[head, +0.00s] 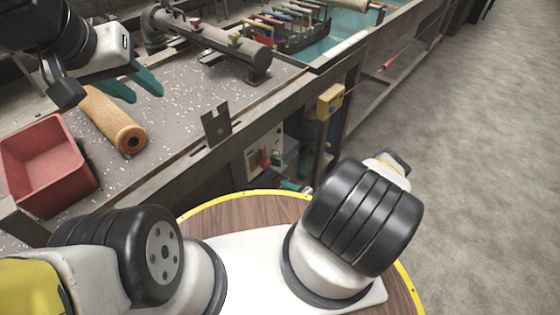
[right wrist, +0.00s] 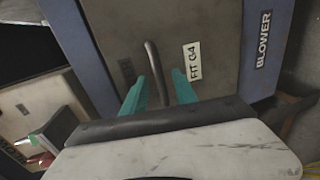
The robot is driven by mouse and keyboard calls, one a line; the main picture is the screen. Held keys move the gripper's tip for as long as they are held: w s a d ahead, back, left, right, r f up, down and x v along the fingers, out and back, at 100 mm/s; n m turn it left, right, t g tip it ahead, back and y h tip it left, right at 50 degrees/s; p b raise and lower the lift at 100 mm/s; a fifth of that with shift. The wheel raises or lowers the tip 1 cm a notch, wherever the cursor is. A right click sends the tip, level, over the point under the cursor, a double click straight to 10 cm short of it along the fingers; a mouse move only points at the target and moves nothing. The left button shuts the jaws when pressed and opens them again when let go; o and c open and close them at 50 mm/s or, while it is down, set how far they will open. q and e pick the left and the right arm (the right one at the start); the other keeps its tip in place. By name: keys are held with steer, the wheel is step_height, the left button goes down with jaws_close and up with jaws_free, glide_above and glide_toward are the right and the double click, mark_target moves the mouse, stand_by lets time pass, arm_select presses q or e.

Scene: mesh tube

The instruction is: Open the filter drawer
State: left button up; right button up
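In the right wrist view the filter drawer (right wrist: 215,25) has a grey front with a white label reading "FIT G4". A dark bar handle (right wrist: 152,60) stands out from it. My right gripper (right wrist: 162,75) is open, with its teal fingers on either side of the handle. A gap shows between the fingers and the handle, and I cannot tell if either touches. The drawer front looks flush in its blue frame (right wrist: 262,50), marked "BLOWER". My left gripper (head: 133,86) is open and empty above the bench, near the mesh tube.
An orange mesh tube (head: 112,118) lies on the speckled bench (head: 185,100), beside a red bin (head: 45,160). A grey pipe fitting (head: 225,45) lies further back. A metal bracket (head: 216,125) stands at the bench edge. Open floor (head: 480,140) lies to the right.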

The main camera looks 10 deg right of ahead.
jaws_close()
stand_by(1.5)
